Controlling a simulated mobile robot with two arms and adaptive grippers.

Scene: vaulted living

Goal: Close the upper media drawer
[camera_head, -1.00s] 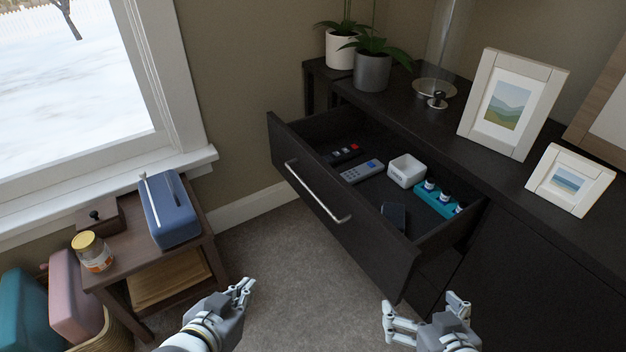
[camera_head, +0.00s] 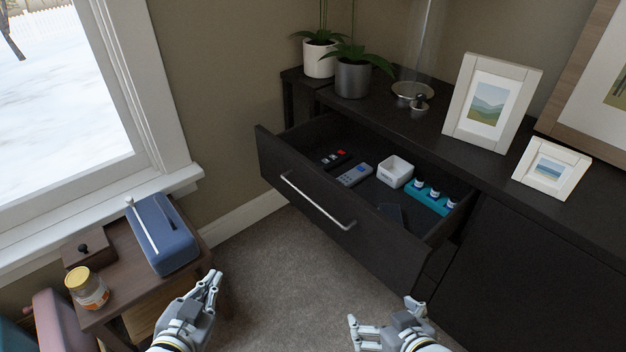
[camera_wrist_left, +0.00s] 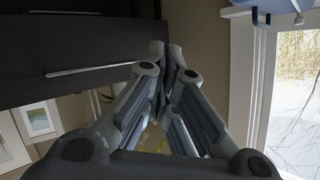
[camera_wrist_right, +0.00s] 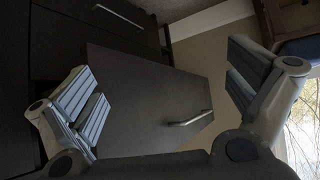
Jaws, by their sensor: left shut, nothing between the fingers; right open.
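The upper media drawer (camera_head: 330,222) stands pulled out of the black cabinet (camera_head: 520,250) in the head view. Its front has a long silver handle (camera_head: 316,203). The drawer front and handle also show in the right wrist view (camera_wrist_right: 150,100), and a dark front with a handle shows in the left wrist view (camera_wrist_left: 85,70). My left gripper (camera_head: 212,280) is shut and empty, in front of the drawer and to its left, next to the small side table. My right gripper (camera_head: 382,310) is open and empty, in front of the drawer's right end. Neither touches the drawer.
The drawer holds remotes (camera_head: 354,174), a white box (camera_head: 395,171) and a teal tray of small bottles (camera_head: 430,199). Plants (camera_head: 352,78) and picture frames (camera_head: 492,105) stand on the cabinet. The side table (camera_head: 130,285) is close on the left. Carpet (camera_head: 275,280) between is clear.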

